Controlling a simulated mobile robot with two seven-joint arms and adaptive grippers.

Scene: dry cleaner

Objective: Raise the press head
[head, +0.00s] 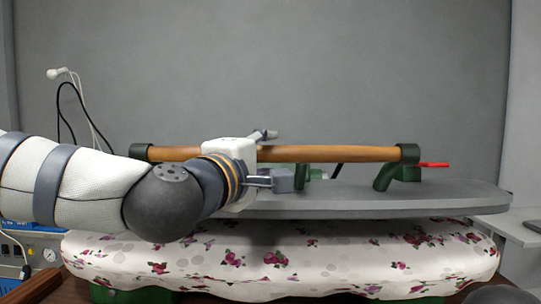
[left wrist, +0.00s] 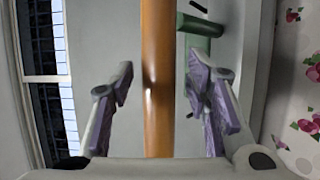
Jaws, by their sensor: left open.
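The press head (head: 440,195) is a flat grey plate, level and low over the flower-patterned padded board (head: 275,260). Whether the two touch is hard to tell. A wooden handle bar (head: 330,154) with dark green end brackets (head: 407,154) runs along the head's front. My left gripper (head: 277,157) is at the bar, left of its middle. In the left wrist view the open purple-padded fingers (left wrist: 160,80) stand either side of the bar (left wrist: 157,45), with a gap on each side. My right gripper is not in view.
A red-tipped lever (head: 433,165) sticks out by the right bracket. A blue machine with gauges (head: 35,258) stands at the lower left. A pale table (head: 520,232) is at the right. A plain grey wall (head: 300,70) is behind, with clear space above the press.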

